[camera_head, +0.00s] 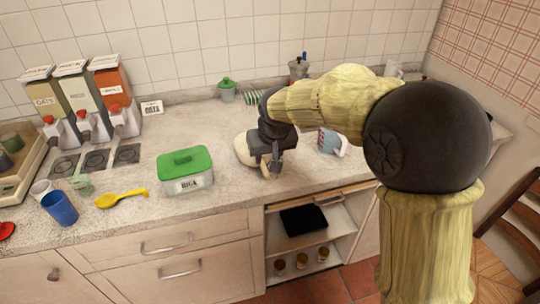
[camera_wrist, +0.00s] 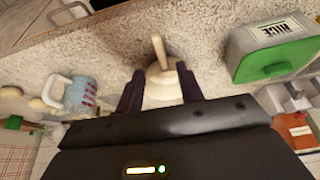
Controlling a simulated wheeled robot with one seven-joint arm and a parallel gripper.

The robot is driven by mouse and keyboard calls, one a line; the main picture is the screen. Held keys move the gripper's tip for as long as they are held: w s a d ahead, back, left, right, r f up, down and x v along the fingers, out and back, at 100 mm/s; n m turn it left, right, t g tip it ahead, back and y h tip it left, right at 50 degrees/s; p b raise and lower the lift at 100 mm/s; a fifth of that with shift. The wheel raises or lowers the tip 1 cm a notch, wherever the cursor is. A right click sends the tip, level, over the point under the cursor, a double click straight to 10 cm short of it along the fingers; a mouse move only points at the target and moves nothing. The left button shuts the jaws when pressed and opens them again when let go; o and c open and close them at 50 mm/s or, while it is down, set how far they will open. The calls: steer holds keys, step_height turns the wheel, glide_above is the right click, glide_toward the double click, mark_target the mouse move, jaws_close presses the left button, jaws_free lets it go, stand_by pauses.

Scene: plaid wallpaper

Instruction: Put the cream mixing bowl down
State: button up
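The cream mixing bowl (camera_head: 242,152) is at the middle of the counter, partly hidden behind my gripper (camera_head: 268,165). In the wrist view, a cream piece (camera_wrist: 162,88) with a pale, handle-like part pointing up fills the gap between the fingers of my gripper (camera_wrist: 160,85). The fingers appear closed against its two sides. The bowl is at or just above the counter top (camera_head: 225,200); I cannot tell whether its base touches.
A green-lidded rice box (camera_head: 185,170) stands left of the bowl, and a blue-and-white measuring jug (camera_head: 330,142) to its right. A yellow ladle (camera_head: 122,198) and blue cup (camera_head: 60,208) lie farther left. Bare counter lies between the rice box and the bowl. An open shelf (camera_head: 310,228) is below.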

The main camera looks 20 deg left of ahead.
steer(key=s+d+f+m+h, duration=0.1)
steer(key=s+d+f, duration=0.1)
steer(key=d, duration=0.6)
steer(key=s+d+f+m, duration=0.1)
steer(key=d+m, duration=0.1)
steer(key=d, duration=0.6)
steer(key=s+d+f+m+g+h, duration=0.1)
steer(key=s+d+f+m, duration=0.2)
steer(key=s+d, duration=1)
steer(key=shift+s+d+f, duration=0.15)
steer(key=shift+d+f, duration=0.7)
steer(key=shift+d, duration=0.35)
